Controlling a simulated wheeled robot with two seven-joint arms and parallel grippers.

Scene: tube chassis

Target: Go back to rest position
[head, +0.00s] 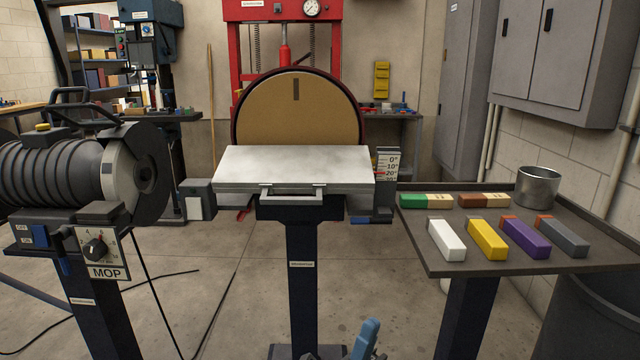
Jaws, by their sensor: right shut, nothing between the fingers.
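My right gripper (366,341) shows only in part at the bottom edge of the head view, right of the centre, as a small blue and grey piece. It is shut with nothing held. It is low, in front of the dark blue pedestal of the disc sander (296,112), and appears apart from it. The rest of the right arm is out of the picture. My left gripper is not in view.
The sander's grey table (290,168) stands at the centre. A grinding or polishing machine (75,170) with a dial stands at left. A dark tray table (575,260) at right bears several coloured bars and a metal cup (537,188). Floor shows between the stands.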

